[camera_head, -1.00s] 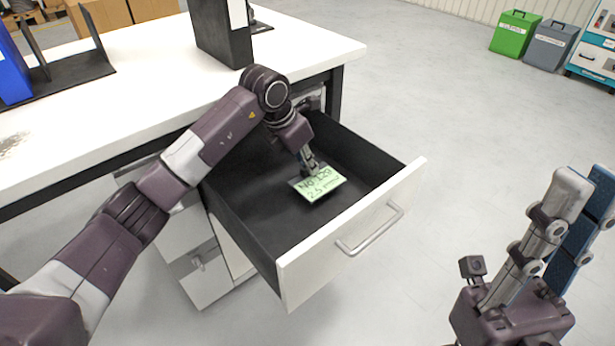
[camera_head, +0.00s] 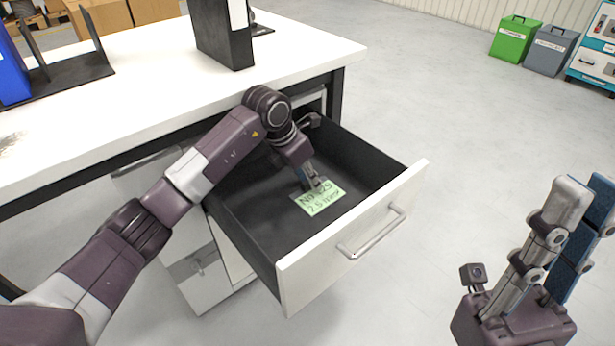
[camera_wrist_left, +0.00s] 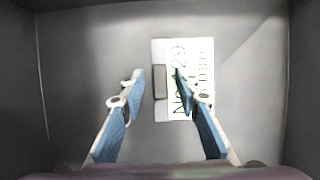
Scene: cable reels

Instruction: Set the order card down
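The order card (camera_head: 319,203) is pale green with dark writing. It lies on the black floor of the open drawer (camera_head: 250,225), and its lower edge faces the drawer front. In the left wrist view the card (camera_wrist_left: 200,85) shows a small grey raised grip (camera_wrist_left: 160,82) along one edge. My left gripper (camera_head: 312,183) is low in the drawer over that edge. In the wrist view its fingertips (camera_wrist_left: 159,76) stand apart on both sides of the grip, with gaps. One finger covers part of the writing. My right gripper (camera_head: 585,190) is open and empty, away from the drawer.
The white desk (camera_head: 140,90) stands behind the drawer, with a black binder (camera_head: 222,38) and a blue binder (camera_head: 10,70) on it. Drawer walls surround my left gripper. Green (camera_head: 514,38) and grey (camera_head: 550,50) bins stand far back right. The floor beside the drawer is clear.

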